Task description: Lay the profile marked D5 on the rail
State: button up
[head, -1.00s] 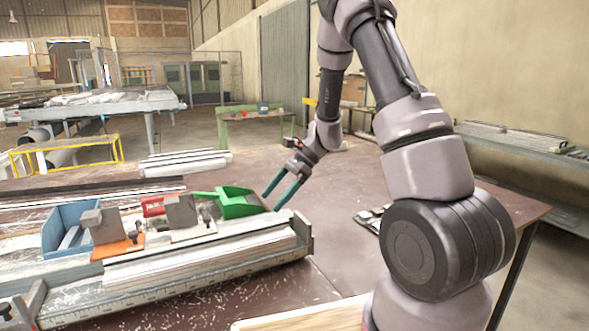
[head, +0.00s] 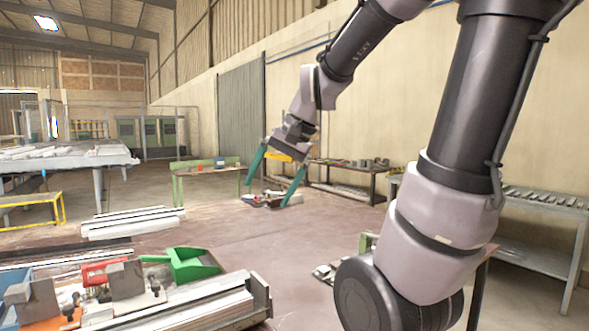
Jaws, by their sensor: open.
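My gripper (head: 267,195) is open and empty, with its two teal fingers spread and pointing down. It hangs in the air up and right of the clamp bench. A long pale rail (head: 205,308) with clamps on it lies at the lower left, cut off by the picture's edge. Several pale profiles (head: 132,222) lie side by side farther back on the brown surface. No D5 mark can be read, so I cannot tell which profile is D5.
A green scoop (head: 190,264), a red object (head: 105,271) and grey clamp blocks (head: 122,280) stand along the rail. The brown surface right of the scoop is mostly clear. A grey side bench (head: 545,203) with parts stands at right.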

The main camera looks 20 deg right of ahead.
jog(key=s+d+r+n+t+h, duration=0.2)
jog(key=s+d+r+t, duration=0.1)
jog(key=s, duration=0.3)
jog(key=shift+d+r+n+t, duration=0.15)
jog(key=shift+r+n+t, duration=0.2)
jog(key=shift+r, duration=0.25)
jog(key=shift+c, duration=0.3)
